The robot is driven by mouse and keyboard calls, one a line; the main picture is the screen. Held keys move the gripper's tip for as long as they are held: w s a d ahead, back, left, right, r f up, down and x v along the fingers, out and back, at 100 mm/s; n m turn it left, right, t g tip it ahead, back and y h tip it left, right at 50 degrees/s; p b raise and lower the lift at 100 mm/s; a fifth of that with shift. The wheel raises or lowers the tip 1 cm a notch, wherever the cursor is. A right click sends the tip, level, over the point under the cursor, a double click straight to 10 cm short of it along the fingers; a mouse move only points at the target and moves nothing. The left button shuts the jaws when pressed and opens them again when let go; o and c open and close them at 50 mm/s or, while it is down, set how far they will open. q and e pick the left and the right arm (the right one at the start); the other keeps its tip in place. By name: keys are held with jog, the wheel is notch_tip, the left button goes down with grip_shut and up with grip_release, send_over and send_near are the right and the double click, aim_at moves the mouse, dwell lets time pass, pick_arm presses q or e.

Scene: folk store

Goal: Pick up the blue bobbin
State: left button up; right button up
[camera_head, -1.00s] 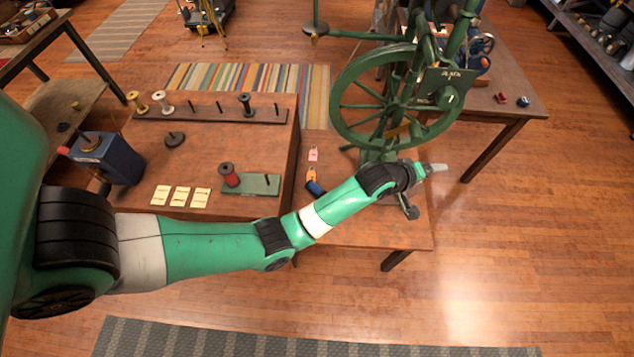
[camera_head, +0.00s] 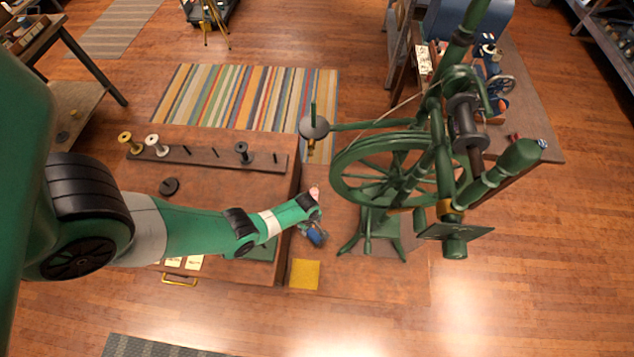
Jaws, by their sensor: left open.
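The blue bobbin (camera_head: 316,236) shows as a small blue patch on the low wooden surface between the workbench and the spinning wheel. It is partly hidden by my left gripper (camera_head: 311,229), which points down right at it. The fingers are open. They are small and dark here, and I cannot tell whether they touch the bobbin or straddle it. My right gripper is not in view.
The green spinning wheel (camera_head: 385,190) stands close to the right of my left gripper. The workbench (camera_head: 215,190) carries a peg rack (camera_head: 205,156) with several bobbins. A yellow square (camera_head: 305,274) lies in front. My arm hides the red bobbin's stand.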

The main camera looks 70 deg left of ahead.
aim_at(313, 234)
pick_arm(q)
jog(key=f+b, duration=0.4)
jog(key=d+f+b, duration=0.1)
jog(key=f+b, duration=0.1)
jog(key=f, duration=0.1)
jog(key=shift+s+b, duration=0.1)
jog(key=shift+b, duration=0.25)
jog(key=f+b, duration=0.4)
jog(key=f, duration=0.1)
jog(key=shift+w+a+b, duration=0.3)
jog(key=shift+w+b, duration=0.05)
jog(key=shift+r, duration=0.1)
jog(key=shift+c, duration=0.2)
grip_shut()
